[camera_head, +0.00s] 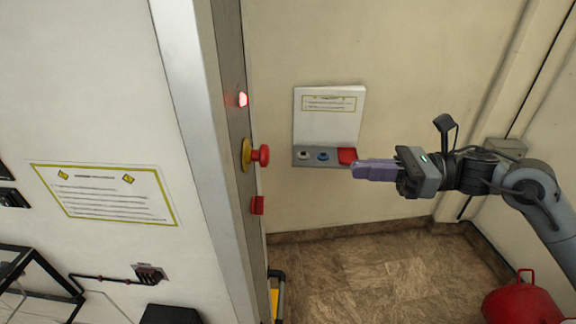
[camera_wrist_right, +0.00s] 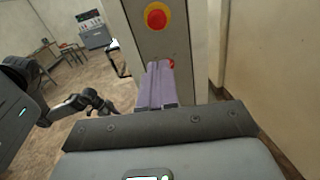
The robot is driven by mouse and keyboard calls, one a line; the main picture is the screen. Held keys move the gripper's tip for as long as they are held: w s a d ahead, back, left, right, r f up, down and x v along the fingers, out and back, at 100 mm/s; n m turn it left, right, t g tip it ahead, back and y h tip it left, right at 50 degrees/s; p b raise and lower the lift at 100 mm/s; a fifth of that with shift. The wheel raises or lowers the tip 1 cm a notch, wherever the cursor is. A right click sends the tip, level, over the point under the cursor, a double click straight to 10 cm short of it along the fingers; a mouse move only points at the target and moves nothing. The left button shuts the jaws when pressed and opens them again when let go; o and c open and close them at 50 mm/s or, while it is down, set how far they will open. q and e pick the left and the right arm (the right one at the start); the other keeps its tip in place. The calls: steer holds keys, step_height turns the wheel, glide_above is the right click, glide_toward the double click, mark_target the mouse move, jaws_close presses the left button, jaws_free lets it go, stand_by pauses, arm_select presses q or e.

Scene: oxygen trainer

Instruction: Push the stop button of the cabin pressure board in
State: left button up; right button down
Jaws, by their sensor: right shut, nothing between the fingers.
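A metal post (camera_head: 238,170) carries a lit red lamp (camera_head: 242,99), a red mushroom button on a yellow base (camera_head: 263,155) and a small red block (camera_head: 257,205) below it. Behind it, a wall board (camera_head: 322,118) has a grey strip with small round buttons and a red square (camera_head: 347,156) at its right end. No label is readable, so I cannot tell which is the cabin pressure board. My right gripper (camera_head: 360,169) is shut and empty, its fingers pointing left. In the right wrist view the yellow-based button (camera_wrist_right: 157,16) is above the fingertips, which partly hide the red block (camera_wrist_right: 171,63).
A white panel with a yellow-bordered notice (camera_head: 105,194) fills the left. A red tank (camera_head: 522,302) stands at the lower right. The floor (camera_head: 370,275) below my right gripper is clear. A dark jointed arm, probably my left, shows small at the wrist view's left.

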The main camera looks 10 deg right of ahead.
step_height(320, 180, up, 2)
steer(key=shift+s+r+n, duration=0.1)
steer(key=shift+n, duration=0.2)
steer(key=p, duration=0.6)
glide_toward(265, 156)
steer(key=w+a+f, duration=0.1)
steer(key=w+a, duration=0.2)
steer(key=a, duration=0.3)
steer(key=shift+s+f, duration=0.1)
steer(key=shift+f, duration=0.15)
